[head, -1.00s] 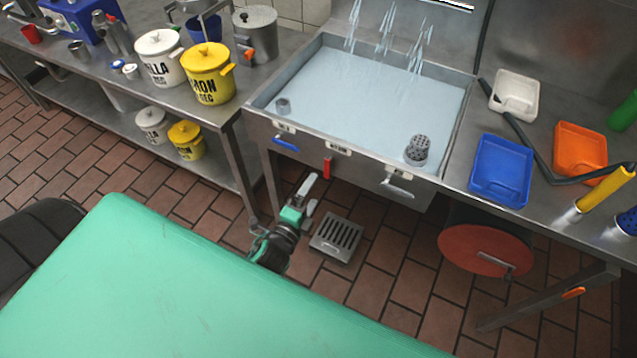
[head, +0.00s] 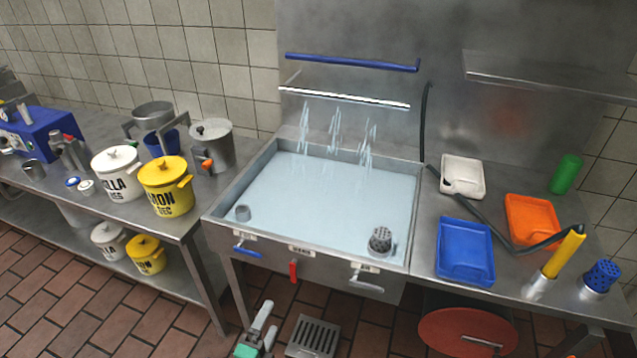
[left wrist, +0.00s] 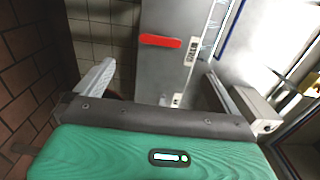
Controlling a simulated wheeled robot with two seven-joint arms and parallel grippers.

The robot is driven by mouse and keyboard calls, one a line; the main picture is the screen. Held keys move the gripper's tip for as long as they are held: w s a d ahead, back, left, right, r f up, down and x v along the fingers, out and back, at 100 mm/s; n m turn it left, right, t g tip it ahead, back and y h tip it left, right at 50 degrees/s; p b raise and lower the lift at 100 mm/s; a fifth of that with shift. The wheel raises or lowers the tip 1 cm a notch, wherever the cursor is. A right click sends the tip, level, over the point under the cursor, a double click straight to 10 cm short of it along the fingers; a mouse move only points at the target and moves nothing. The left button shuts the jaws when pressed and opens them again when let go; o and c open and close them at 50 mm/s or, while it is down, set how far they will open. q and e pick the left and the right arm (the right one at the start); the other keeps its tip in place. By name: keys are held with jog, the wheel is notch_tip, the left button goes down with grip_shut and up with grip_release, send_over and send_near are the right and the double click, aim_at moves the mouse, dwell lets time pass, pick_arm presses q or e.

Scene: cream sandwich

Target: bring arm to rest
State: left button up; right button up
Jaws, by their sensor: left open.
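My left gripper (head: 265,325) shows at the bottom of the head view, in front of the sink and low over the floor. Its green body and two pale fingers are apart, with nothing between them. In the left wrist view the open gripper (left wrist: 160,92) faces the steel front of the sink unit, where a red handle (left wrist: 160,41) shows beyond the fingers.
The water-filled sink (head: 330,195) stands ahead. A blue tray (head: 465,250) and an orange tray (head: 532,220) lie on the right counter. A yellow pot (head: 165,185) stands on the left counter. A floor drain (head: 312,338) and a red disc (head: 468,332) are low down.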

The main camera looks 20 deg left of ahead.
pick_arm(q)
jog(key=s+d+f+n+g+p, duration=0.1)
jog(key=s+f+n+g, duration=0.25)
jog(key=f, duration=0.65)
jog(key=s+d+f+n+g+p, duration=0.1)
jog(key=s+f+n+g, duration=0.2)
jog(key=f, duration=0.7)
jog(key=s+d+f+n+g+p, duration=0.1)
jog(key=s+f+n+g, duration=0.2)
jog(key=f, duration=0.7)
jog(key=s+a+f+n+g, duration=0.2)
jog(key=s+f, duration=0.2)
jog(key=s, duration=0.4)
jog(key=s+a+f+n+g+p, duration=0.1)
jog(key=s+f+n+g, duration=0.1)
jog(key=s+f, duration=0.3)
jog(key=s+a+f+n+g, duration=0.2)
jog(key=s+f, duration=0.3)
jog(key=s, duration=0.7)
jog(key=shift+a+n+g+y, duration=0.3)
jog(key=shift+a+n+g, duration=0.05)
jog(key=shift+g, duration=0.4)
pick_arm(e)
jog(key=s+d+r, duration=0.1)
jog(key=s, duration=0.5)
jog(key=shift+d+r+g, duration=0.25)
jog(key=shift+d+g, duration=0.05)
